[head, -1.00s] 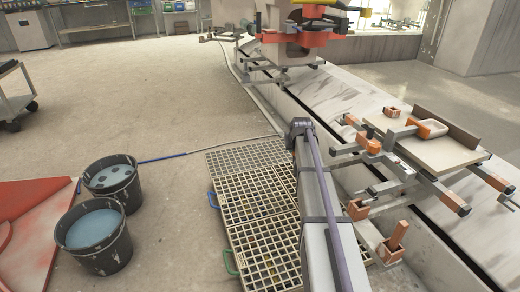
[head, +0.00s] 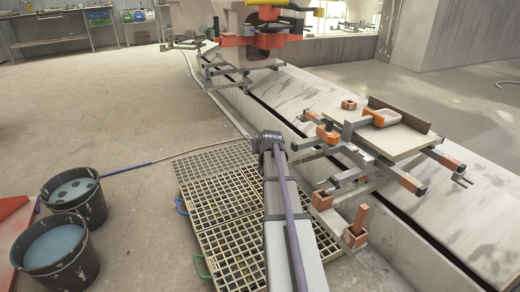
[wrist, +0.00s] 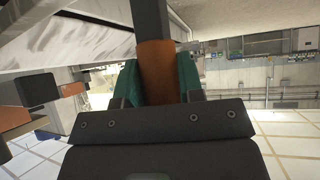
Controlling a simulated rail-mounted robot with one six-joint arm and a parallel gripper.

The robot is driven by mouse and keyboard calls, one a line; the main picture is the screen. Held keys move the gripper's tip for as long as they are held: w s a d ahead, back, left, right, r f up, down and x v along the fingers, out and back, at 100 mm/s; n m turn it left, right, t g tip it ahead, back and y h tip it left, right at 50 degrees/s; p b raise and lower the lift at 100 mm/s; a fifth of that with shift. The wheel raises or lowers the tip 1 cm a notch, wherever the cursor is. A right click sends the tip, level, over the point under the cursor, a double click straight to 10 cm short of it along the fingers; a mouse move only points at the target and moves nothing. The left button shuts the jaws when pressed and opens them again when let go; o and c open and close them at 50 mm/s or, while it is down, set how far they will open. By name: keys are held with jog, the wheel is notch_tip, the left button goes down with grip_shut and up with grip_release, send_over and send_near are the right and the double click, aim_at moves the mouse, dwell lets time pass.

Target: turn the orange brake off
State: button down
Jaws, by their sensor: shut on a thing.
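In the wrist view my gripper (wrist: 158,72) has its two green fingertips on either side of an orange sleeve (wrist: 157,68). It is shut on this sleeve, which sits on a dark grey bar (wrist: 150,17) running away above it. The lower end of the sleeve is hidden behind the gripper body. In the head view my arm hides my gripper, and I cannot tell which orange part there it holds. An upright orange post (head: 361,218) stands in an orange bracket at the near end of the frame beside my arm.
Grey bars with orange blocks carry a board (head: 398,140) with an orange-rimmed piece on it. A red and yellow machine (head: 262,35) stands farther along the pale ledge. Grating (head: 213,190) lies left of my arm. Two buckets (head: 72,190) stand at the left, with open floor behind.

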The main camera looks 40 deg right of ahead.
jog(key=c, duration=0.8)
grip_release()
jog(key=shift+s, duration=0.1)
jog(key=shift+o, duration=0.2)
jog(key=p+v, duration=0.7)
jog(key=v, duration=0.3)
jog(key=shift+s+a+r, duration=0.2)
jog(key=shift+s+r, duration=0.05)
jog(key=shift+r, duration=0.05)
jog(key=s+a+f+n+g+y+p, duration=0.1)
jog(key=s+a+n+g+y, duration=0.2)
jog(key=a, duration=1)
jog(key=s+a+n+g+p, duration=0.1)
jog(key=s+a+g+p, duration=0.3)
jog(key=a, duration=1)
jog(key=s+a+f+n+g+y+b, duration=0.15)
jog(key=s+a, duration=0.35)
jog(key=a, duration=0.8)
notch_tip(320, 180, up, 38)
jog(key=p, duration=3.8)
